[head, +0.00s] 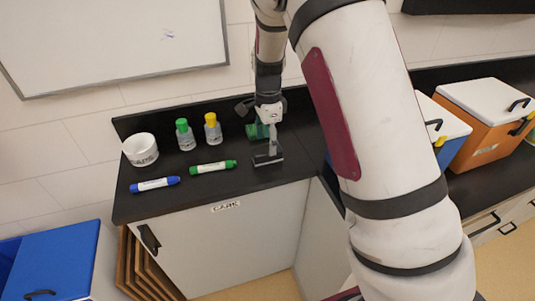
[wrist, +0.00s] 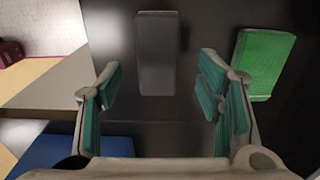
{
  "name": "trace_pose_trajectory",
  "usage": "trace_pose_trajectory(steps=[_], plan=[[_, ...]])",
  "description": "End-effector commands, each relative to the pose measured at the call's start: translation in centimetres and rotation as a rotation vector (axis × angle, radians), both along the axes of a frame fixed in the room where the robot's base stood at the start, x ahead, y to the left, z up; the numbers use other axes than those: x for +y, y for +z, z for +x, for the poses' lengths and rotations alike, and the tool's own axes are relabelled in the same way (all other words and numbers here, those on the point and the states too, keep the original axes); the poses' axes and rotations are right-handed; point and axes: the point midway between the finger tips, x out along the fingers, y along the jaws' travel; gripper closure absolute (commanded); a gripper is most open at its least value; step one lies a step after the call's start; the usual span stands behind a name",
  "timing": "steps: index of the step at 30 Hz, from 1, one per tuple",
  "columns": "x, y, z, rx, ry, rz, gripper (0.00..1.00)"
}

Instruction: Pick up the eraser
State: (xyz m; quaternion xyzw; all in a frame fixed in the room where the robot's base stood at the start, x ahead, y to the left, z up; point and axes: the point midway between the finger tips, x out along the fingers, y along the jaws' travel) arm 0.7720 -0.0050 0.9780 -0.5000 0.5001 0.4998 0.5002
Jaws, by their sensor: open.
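The eraser appears to be the dark grey block (wrist: 158,52) in the wrist view, lying on the black counter beyond and between my fingertips. In the head view it shows as a small dark block (head: 267,159) near the counter's front edge, just below my gripper. My gripper (wrist: 160,88) is open, with a teal-padded finger on either side and nothing between the pads. The gap between fingertips and block is hard to judge. A green block (wrist: 262,63) lies to the right of the right finger in the wrist view.
On the counter (head: 225,185) stand a white cup (head: 140,149), a green-capped bottle (head: 185,135) and a yellow-capped bottle (head: 213,129). A blue marker (head: 155,184) and a green marker (head: 213,167) lie in front. Orange (head: 480,130) and blue boxes stand at the right.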

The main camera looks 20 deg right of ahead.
Motion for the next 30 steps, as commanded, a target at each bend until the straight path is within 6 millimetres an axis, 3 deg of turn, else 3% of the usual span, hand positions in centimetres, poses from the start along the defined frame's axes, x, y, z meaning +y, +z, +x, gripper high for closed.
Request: trace_pose_trajectory(steps=[9,17,24,30], plan=[[0.3,-3.9,-0.3,0.002,0.000,0.000,0.40],[0.3,-4.2,-0.2,0.000,0.000,0.000,0.40],[0.3,-4.2,-0.2,0.000,0.000,0.000,0.91],[0.3,-4.2,-0.2,0.000,0.000,0.000,0.91]])
